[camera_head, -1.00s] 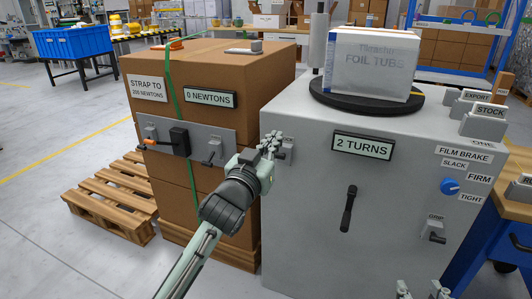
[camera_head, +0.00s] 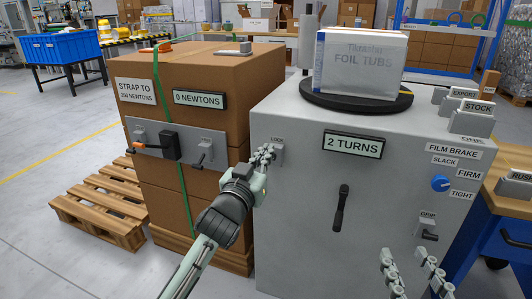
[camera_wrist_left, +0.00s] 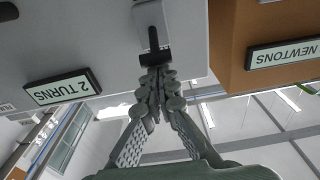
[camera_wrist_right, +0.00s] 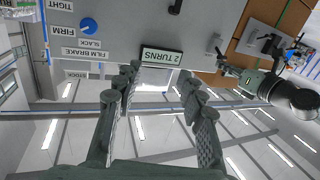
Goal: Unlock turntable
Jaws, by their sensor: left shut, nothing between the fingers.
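The dark round turntable (camera_head: 350,98) sits on top of the grey cabinet (camera_head: 300,190) and carries a box labelled foil tubs (camera_head: 362,65). A small grey lever fitting (camera_head: 277,147) is at the cabinet's upper left front, partly hidden by my left gripper (camera_head: 264,154). In the left wrist view it has a dark handle end (camera_wrist_left: 155,58). My left gripper's closed fingertips (camera_wrist_left: 160,78) are right at that end; I cannot tell if they touch. My right gripper (camera_head: 405,262) is low before the cabinet's right side. Its fingers stand apart and empty in the right wrist view (camera_wrist_right: 158,85).
The cabinet front has a "2 TURNS" display (camera_head: 352,145), a black crank (camera_head: 341,206), a blue film brake knob (camera_head: 440,183) and a grip lever (camera_head: 428,230). Left stands a strapped carton stack (camera_head: 215,65) with a tool plate (camera_head: 175,140) beside a pallet (camera_head: 95,205).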

